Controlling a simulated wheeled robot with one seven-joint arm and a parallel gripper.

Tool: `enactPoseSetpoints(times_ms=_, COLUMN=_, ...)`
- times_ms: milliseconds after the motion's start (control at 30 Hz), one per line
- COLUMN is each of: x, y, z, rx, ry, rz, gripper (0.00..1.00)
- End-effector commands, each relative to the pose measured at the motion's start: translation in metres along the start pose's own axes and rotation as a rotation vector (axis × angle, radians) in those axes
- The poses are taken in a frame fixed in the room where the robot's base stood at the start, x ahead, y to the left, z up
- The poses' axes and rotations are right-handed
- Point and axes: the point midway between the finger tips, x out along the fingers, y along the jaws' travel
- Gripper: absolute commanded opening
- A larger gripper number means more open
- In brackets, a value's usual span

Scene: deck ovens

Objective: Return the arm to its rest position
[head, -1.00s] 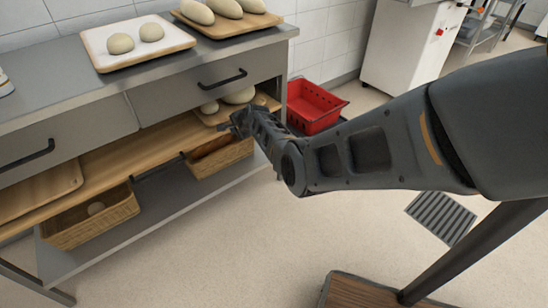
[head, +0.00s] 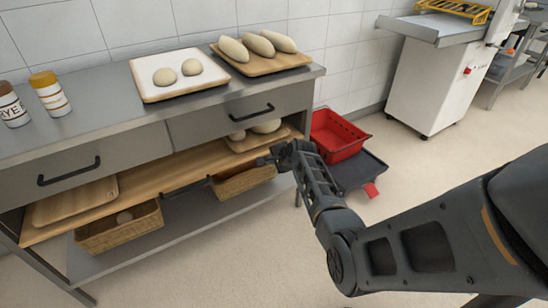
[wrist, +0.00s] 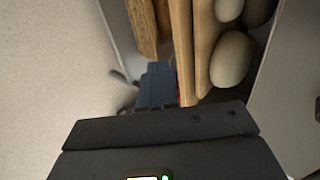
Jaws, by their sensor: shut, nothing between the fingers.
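My arm reaches in from the right of the head view, and my gripper (head: 268,159) is at its far end, in front of the wooden shelf under the counter. The gripper is shut and holds nothing. In the wrist view the gripper (wrist: 157,85) points toward the shelf edge, beside a board with dough on it. In the head view its fingertips are small and dark, close to the shelf's right end. I cannot tell whether they touch anything.
A steel counter (head: 95,118) with two drawers carries a white-lined tray (head: 150,93) and a wooden board (head: 262,68) of dough. Wicker baskets (head: 110,238) sit on the lower shelf. A red crate (head: 338,150) stands right of the counter. Floor in front is clear.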

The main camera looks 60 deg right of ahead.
Motion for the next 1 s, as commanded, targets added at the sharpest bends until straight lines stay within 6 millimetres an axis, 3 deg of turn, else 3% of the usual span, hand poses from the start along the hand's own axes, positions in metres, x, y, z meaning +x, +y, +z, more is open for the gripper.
enactPoseSetpoints(times_ms=367, x=-0.006, y=0.001, z=0.000, rx=-0.002, ry=0.001, rz=0.000, gripper=0.00)
enactPoseSetpoints(times_ms=467, x=-0.009, y=0.010, z=0.005, rx=-0.032, ry=0.004, rz=0.000, gripper=0.00)
enactPoseSetpoints(times_ms=667, x=-0.037, y=0.063, z=0.036, rx=-0.243, ry=0.027, rz=-0.022, gripper=0.00)
enactPoseSetpoints(times_ms=867, x=-0.091, y=0.119, z=0.075, rx=-0.537, ry=0.042, rz=-0.079, gripper=0.00)
enactPoseSetpoints(times_ms=1000, x=-0.138, y=0.150, z=0.101, rx=-0.736, ry=0.039, rz=-0.131, gripper=0.00)
